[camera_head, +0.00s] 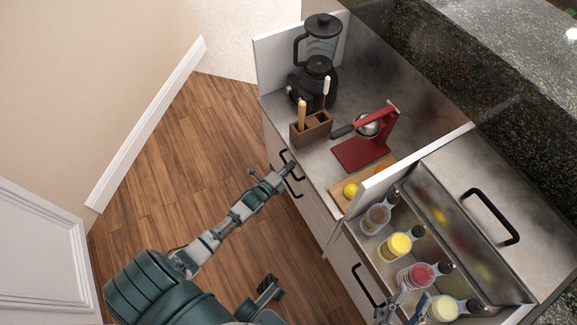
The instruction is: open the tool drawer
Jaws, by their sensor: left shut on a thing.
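The drawer fronts (314,207) are in the grey-white cabinet under the left counter, with black bar handles. My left arm reaches in from the lower left, and my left gripper (285,171) is shut on a black drawer handle (284,156). The gripper hides part of the handle. A second black handle (295,191) shows just below it. I see no clear gap at the drawer front, so it looks closed. My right gripper (400,302) is at the bottom edge, in front of the condiment bottles; its jaw state is unclear.
A blender (318,75), a wooden utensil holder (311,130), a red juicer (362,151) and a cutting board with a lemon (350,190) stand on the counter. Bottles (397,246) fill a lidded steel station at right. Wooden floor (195,140) is clear before the cabinet.

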